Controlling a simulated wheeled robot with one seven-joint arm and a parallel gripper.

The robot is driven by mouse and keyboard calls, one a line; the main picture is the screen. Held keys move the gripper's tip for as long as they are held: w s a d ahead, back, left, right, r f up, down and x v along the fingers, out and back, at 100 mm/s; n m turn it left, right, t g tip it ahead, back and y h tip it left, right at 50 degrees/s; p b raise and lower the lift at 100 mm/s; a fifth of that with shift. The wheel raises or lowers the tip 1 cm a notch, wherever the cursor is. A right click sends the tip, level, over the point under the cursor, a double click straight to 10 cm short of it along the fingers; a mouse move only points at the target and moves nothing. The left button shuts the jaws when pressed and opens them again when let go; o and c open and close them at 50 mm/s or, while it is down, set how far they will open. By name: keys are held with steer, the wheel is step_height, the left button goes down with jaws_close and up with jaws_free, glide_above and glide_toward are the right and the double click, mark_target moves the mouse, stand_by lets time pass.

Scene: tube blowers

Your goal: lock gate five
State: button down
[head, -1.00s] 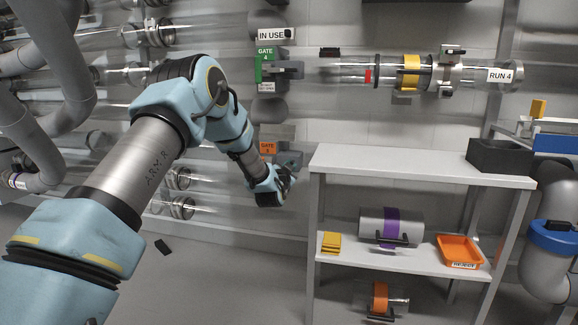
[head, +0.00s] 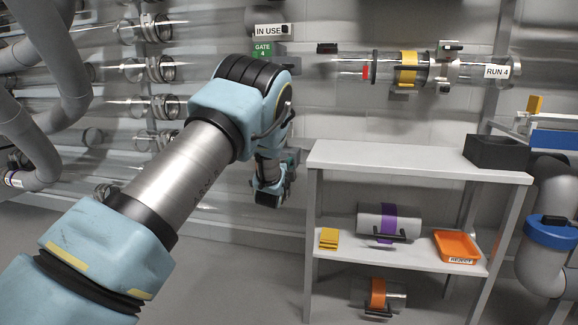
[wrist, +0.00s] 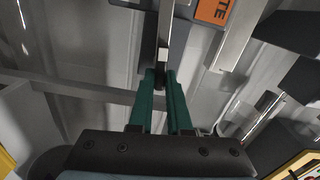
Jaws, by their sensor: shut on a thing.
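Gate five's orange label (wrist: 214,10) shows at the top of the wrist view, cut off so that only "TE" reads. My gripper (wrist: 160,80) has its green fingers closed on a narrow grey bar (wrist: 165,28) beside this label, which looks like the gate's handle. The fingertips meet around its lower end. In the head view my arm covers gate five and its label, and the fingers cannot be made out there. Whether the gate is locked cannot be told.
Gate four's green label (head: 262,50) sits above my wrist, under an "IN USE" sign (head: 271,30). A grey shelf unit (head: 420,165) stands close to the right of my gripper. It carries a black box (head: 497,155) and an orange reject tray (head: 458,247).

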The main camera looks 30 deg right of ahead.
steer(key=shift+f+m, duration=0.15)
steer(key=shift+m, duration=0.45)
steer(key=c, duration=0.9)
jaws_free()
steer(key=shift+o, duration=0.2)
steer(key=p+v, duration=0.2)
steer(key=v, duration=0.8)
steer(key=shift+s+a, duration=0.3)
